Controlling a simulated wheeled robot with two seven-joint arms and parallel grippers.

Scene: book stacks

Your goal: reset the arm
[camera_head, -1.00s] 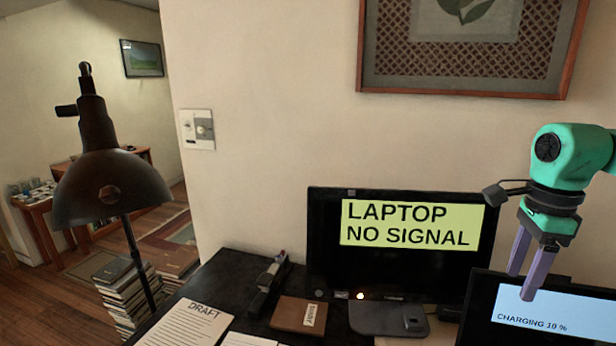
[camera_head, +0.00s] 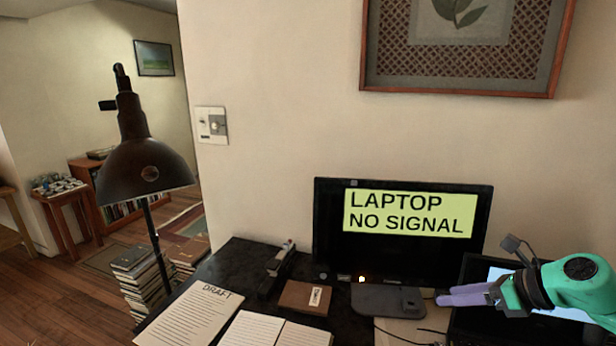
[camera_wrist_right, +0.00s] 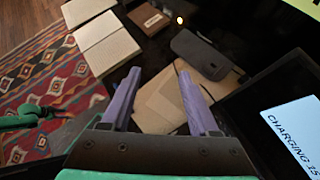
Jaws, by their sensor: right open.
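My right gripper (camera_head: 466,295) is in front of the laptop (camera_head: 468,327) at the lower right of the head view, its purple fingers pointing left. In the right wrist view my right gripper (camera_wrist_right: 158,100) is open with nothing between its fingers. Beyond the fingers lie a tan folder or papers (camera_wrist_right: 160,103) on the desk. The laptop screen (camera_wrist_right: 295,130) reads CHARGING 15, cut off at the edge. My left gripper is not in view.
A monitor (camera_head: 400,260) reading LAPTOP NO SIGNAL stands on the dark desk. A brown box (camera_head: 305,297), a DRAFT sheet (camera_head: 190,315) and an open notebook (camera_head: 262,330) lie to its left. A dark lamp (camera_head: 145,170) stands at the left beside book stacks (camera_head: 140,280).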

